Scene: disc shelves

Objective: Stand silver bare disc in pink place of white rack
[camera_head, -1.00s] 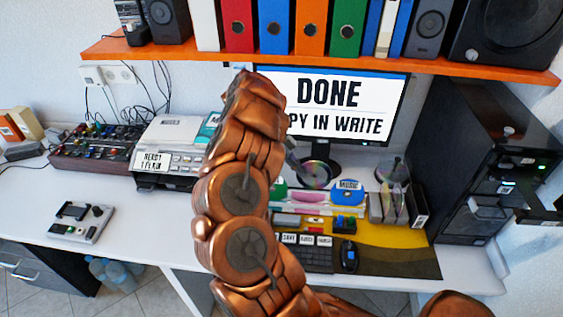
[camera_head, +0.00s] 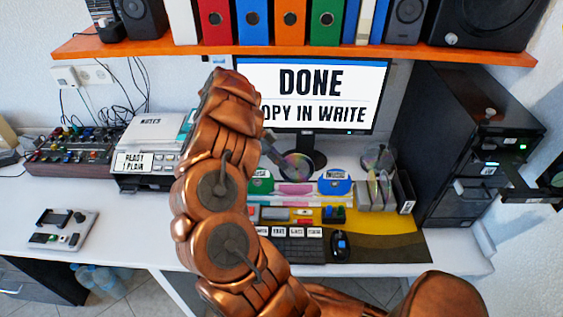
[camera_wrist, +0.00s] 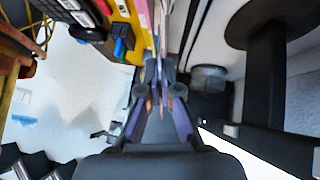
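The silver disc (camera_head: 298,168) hangs tilted at the end of my gripper (camera_head: 280,157) in the head view, in front of the monitor stand. In the wrist view my gripper (camera_wrist: 160,98) is closed on the disc (camera_wrist: 159,45), which shows nearly edge-on as a thin strip. The white rack (camera_head: 312,200) stands on the desk below the disc. Its pink place (camera_head: 295,188) lies between a green label at left and a blue label at right. The disc appears above and behind the pink place, apart from it. My arm hides part of the rack's left side.
A disc holder (camera_head: 378,160) and grey file boxes (camera_head: 380,195) stand right of the rack. The monitor (camera_head: 312,97) is behind. A keyboard (camera_head: 300,248) and mouse (camera_head: 340,245) lie in front. A printer (camera_head: 150,150) stands left. An orange shelf (camera_head: 400,52) runs above.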

